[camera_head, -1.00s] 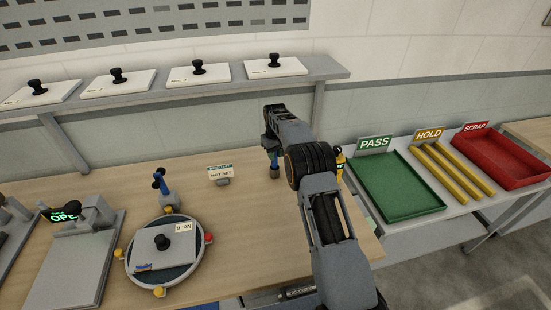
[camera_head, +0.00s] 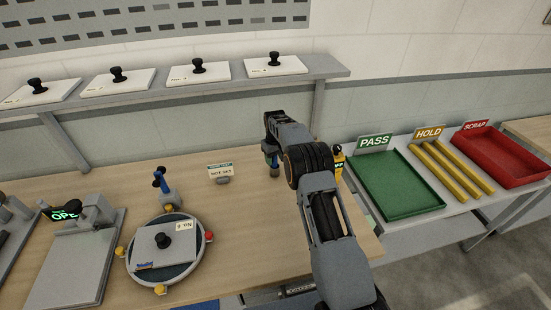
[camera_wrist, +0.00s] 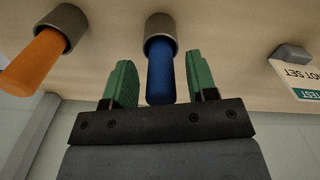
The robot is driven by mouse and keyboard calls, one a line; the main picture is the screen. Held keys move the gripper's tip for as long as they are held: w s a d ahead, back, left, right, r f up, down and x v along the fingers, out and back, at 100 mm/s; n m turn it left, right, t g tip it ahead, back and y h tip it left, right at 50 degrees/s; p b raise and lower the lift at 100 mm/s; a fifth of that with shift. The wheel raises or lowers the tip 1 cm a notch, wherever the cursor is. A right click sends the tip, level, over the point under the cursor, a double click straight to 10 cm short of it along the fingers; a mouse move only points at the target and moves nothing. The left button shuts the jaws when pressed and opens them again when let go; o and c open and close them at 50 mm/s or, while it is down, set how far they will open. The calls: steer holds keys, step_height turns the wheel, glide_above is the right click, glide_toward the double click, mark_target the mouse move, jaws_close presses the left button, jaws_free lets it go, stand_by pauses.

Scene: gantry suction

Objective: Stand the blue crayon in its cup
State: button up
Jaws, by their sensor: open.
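The blue crayon (camera_wrist: 161,75) stands in a grey cup (camera_wrist: 161,26) in the upside-down wrist view, its free end towards my gripper (camera_wrist: 158,68). The green fingers are open, one on each side of the crayon, with a gap visible on both sides. In the head view my gripper (camera_head: 271,150) points down over the bench at the cup (camera_head: 275,172); the crayon is mostly hidden there by the gripper and arm.
An orange crayon (camera_wrist: 33,60) stands in another cup (camera_wrist: 66,25) beside it. A small sign (camera_head: 220,171) stands to the left on the bench. A round fixture (camera_head: 165,250) is at front left. The shelf (camera_head: 215,82) runs behind. A green tray (camera_head: 398,185) is at right.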

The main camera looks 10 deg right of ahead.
step_height(320, 180, up, 7)
steer(key=shift+b, duration=0.65)
steer(key=s+r+m+t, duration=0.1)
steer(key=s+r+t, duration=0.1)
steer(key=s+r, duration=1.15)
steer(key=s+f+m+t, duration=0.1)
steer(key=s+m+t, duration=0.1)
steer(key=s, duration=2.2)
steer(key=shift+f+m+t, duration=0.2)
steer(key=shift+m+t, duration=0.1)
